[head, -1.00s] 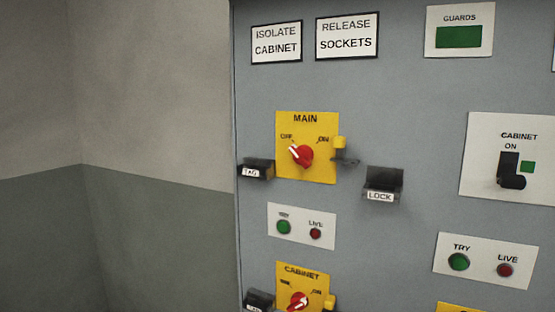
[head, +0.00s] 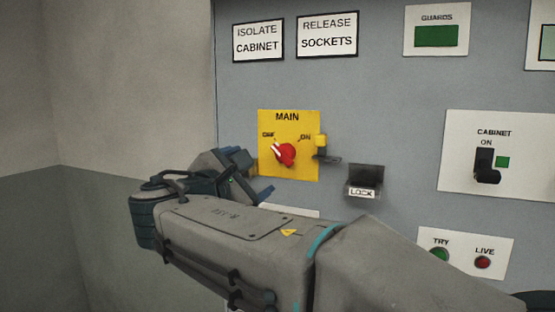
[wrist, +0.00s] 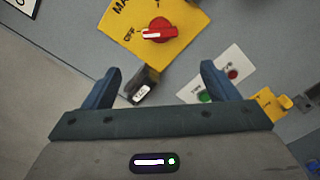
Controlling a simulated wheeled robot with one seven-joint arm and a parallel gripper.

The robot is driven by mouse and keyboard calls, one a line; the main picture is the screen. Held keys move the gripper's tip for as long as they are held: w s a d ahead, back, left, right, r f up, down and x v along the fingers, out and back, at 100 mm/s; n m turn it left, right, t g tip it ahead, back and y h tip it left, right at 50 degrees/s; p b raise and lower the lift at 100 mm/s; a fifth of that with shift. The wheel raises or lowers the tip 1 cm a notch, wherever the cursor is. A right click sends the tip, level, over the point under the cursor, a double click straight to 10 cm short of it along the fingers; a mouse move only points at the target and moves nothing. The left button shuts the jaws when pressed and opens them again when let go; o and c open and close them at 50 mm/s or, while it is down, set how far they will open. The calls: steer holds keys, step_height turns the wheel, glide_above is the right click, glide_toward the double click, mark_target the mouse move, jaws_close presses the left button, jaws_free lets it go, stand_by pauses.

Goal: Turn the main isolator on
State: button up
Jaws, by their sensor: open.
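The main isolator is a red knob (head: 284,153) on a yellow plate (head: 300,168) marked MAIN, OFF and ON. Its white mark points up and left, at OFF. In the wrist view the knob (wrist: 158,31) sits beyond the fingertips, near the top. My gripper (head: 254,174) is open and empty, just left of and below the knob in the head view, apart from it. In the wrist view its two blue fingers (wrist: 160,72) are spread wide, with a black TAG holder (wrist: 142,84) showing between them.
A yellow tab with a dark hasp (head: 324,148) sticks out right of the plate. A black LOCK holder (head: 364,180) projects further right. A white panel with lamps (wrist: 226,73) lies near the right finger.

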mark_target(279, 157)
steer(key=p+x, duration=0.3)
steer(key=x, duration=1)
steer(key=shift+w+d, duration=0.15)
steer(key=shift+w, duration=0.1)
steer(key=shift+c, duration=0.3)
